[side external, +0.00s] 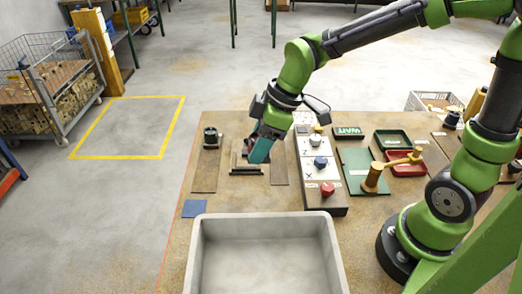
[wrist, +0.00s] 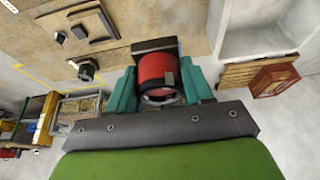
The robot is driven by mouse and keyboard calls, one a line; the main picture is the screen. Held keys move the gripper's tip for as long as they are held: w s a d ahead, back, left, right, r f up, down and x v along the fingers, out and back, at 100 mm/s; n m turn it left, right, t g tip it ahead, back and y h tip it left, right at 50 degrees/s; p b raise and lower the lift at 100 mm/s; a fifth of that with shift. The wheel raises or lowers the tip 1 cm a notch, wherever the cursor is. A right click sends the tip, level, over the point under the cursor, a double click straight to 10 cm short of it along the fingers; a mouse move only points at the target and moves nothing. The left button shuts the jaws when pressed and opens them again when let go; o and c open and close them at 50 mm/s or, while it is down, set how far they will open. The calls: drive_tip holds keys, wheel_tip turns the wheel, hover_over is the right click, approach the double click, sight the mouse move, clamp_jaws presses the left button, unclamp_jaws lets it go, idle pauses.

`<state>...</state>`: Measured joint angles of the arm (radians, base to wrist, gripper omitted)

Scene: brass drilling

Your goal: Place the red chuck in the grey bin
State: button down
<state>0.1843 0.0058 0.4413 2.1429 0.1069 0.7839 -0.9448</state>
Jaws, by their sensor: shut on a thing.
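My gripper (side external: 262,150) has teal fingers and hangs over the dark wooden fixture on the workbench. In the wrist view my gripper (wrist: 160,88) is shut on the red chuck (wrist: 156,70), a red cylinder with a dark ring at its near end, one finger on each side. In the side view the chuck is mostly hidden by the gripper; its clearance from the fixture cannot be told. The grey bin (side external: 265,216) is a large open box at the front of the bench, nearer the camera than my gripper. Its visible inside looks empty.
The dark wooden fixture (side external: 246,170) lies below my gripper. A panel with coloured knobs (side external: 320,175) stands just right of it. A dark round part (side external: 210,137) stands on a board to the left. A blue square (side external: 194,208) lies left of the bin.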

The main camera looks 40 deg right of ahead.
drive_tip(key=s+a+n+g+y, duration=0.1)
drive_tip(key=s+a+n, duration=0.2)
drive_tip(key=a, duration=0.2)
drive_tip(key=s+a+n+g, duration=0.1)
drive_tip(key=s+a+n, duration=0.15)
drive_tip(key=a, duration=0.25)
drive_tip(key=n+g, duration=0.1)
drive_tip(key=n, duration=0.3)
hover_over(237, 283)
drive_tip(key=d, duration=0.1)
drive_tip(key=shift+m, duration=0.25)
drive_tip(key=f, duration=1.4)
drive_tip(key=shift+d+f, duration=0.3)
drive_tip(key=shift+f, duration=0.1)
drive_tip(key=shift+c, duration=2.3)
unclamp_jaws()
drive_tip(key=shift+f, duration=0.15)
